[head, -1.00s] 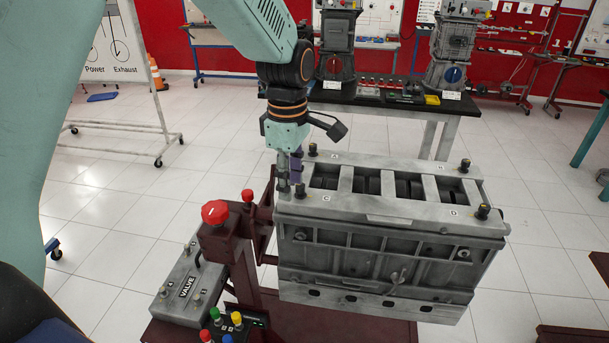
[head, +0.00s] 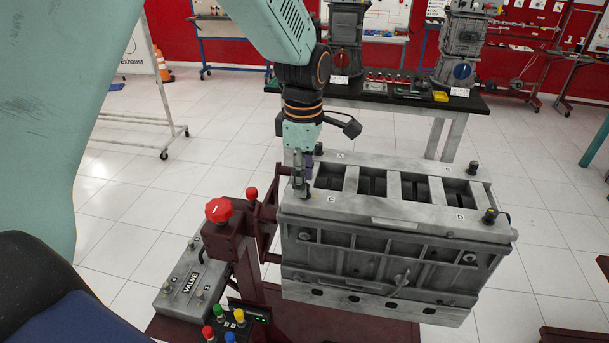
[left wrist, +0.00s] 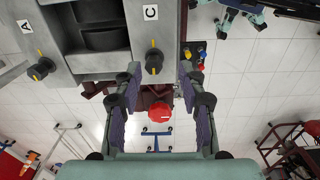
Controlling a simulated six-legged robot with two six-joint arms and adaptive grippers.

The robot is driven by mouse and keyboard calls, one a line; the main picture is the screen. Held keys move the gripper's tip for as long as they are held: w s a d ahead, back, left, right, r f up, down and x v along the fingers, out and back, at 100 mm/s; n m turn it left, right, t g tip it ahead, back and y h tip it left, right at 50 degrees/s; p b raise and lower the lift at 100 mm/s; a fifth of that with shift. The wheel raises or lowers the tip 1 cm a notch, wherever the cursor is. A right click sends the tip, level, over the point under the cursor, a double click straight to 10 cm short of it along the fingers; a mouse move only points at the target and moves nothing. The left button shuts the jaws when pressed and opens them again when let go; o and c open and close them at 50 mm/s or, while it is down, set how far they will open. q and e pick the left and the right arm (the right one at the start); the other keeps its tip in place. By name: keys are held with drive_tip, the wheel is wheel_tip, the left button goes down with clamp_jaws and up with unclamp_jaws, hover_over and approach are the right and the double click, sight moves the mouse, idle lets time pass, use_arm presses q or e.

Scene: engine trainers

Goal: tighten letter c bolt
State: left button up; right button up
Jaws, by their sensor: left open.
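My left gripper (head: 302,188) is open and points down at the block's near left corner. It also shows in the left wrist view (left wrist: 160,73). Contact cannot be told. My right gripper is not in view.
Similar bolts stand at A (head: 318,149), B (head: 473,167) and D (head: 489,216). A maroon stand with a red knob (head: 218,210) and a grey valve box (head: 190,285) are close to the left of the block. A black-topped table (head: 400,103) stands behind.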

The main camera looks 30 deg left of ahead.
use_arm(q)
drive_tip(key=shift+w+a+f, duration=0.2)
drive_tip(key=shift+w+f, duration=0.15)
drive_tip(key=shift+f, duration=0.35)
drive_tip(key=shift+w+d+f, duration=0.1)
drive_tip(key=shift+w+f, duration=0.05)
drive_tip(key=shift+w, duration=0.15)
drive_tip(key=shift+s+d+r, duration=0.15)
drive_tip(key=shift+s+r, duration=0.15)
drive_tip(key=shift+s, duration=0.2)
drive_tip(key=c, duration=0.3)
drive_tip(key=shift+c, duration=0.9)
drive_tip(key=shift+w+f, duration=0.2)
drive_tip(key=shift+w, duration=0.1)
clamp_jaws()
drive_tip(key=shift+s, duration=0.1)
